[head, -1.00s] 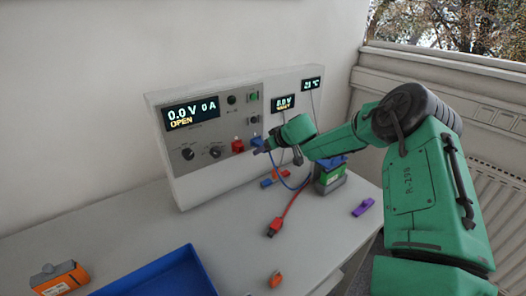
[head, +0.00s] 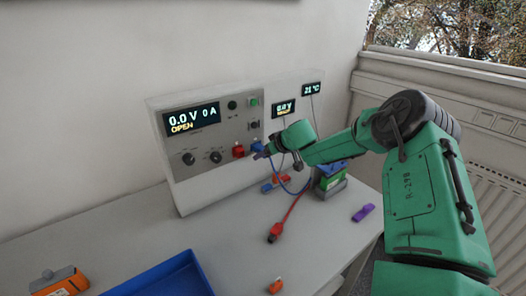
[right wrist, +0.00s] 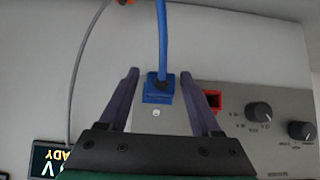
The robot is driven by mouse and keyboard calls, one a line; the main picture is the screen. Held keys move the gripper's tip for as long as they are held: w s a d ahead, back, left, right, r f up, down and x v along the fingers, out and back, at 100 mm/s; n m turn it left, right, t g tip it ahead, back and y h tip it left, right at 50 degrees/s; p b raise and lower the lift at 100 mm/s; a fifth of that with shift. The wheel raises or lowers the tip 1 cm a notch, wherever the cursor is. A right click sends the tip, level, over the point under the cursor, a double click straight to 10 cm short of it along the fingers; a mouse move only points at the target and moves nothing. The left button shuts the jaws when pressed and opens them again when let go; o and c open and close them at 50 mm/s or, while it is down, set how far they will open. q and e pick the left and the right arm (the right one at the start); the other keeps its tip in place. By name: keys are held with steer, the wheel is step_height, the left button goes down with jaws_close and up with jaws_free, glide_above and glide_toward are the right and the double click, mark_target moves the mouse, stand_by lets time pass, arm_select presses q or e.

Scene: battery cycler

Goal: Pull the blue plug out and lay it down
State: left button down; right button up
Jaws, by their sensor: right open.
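The blue plug (head: 257,146) is at the front panel of the cycler (head: 217,155), right of the red socket (head: 238,151). In the right wrist view the blue plug (right wrist: 158,88) sits against the panel with its blue cable (right wrist: 162,40) running up the picture. My right gripper (right wrist: 158,98) is open, with one finger on each side of the plug and gaps visible. In the head view my right gripper (head: 265,153) is at the plug and partly covers it. My left gripper is not in view.
A red plug with its lead (head: 275,232) lies on the table (head: 230,225). A green and blue block (head: 330,178), a purple piece (head: 363,213) and an orange piece (head: 275,285) are on the table. A blue tray (head: 165,280) and an orange device (head: 62,281) are at the front left.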

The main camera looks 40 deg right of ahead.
steer(key=c, duration=0.9)
steer(key=shift+c, duration=0.2)
steer(key=shift+s, duration=0.1)
steer(key=shift+s, duration=0.2)
steer(key=s+p, duration=0.3)
steer(key=s, duration=0.2)
steer(key=shift+s, duration=0.1)
steer(key=shift+a+f, duration=0.1)
stand_by(0.3)
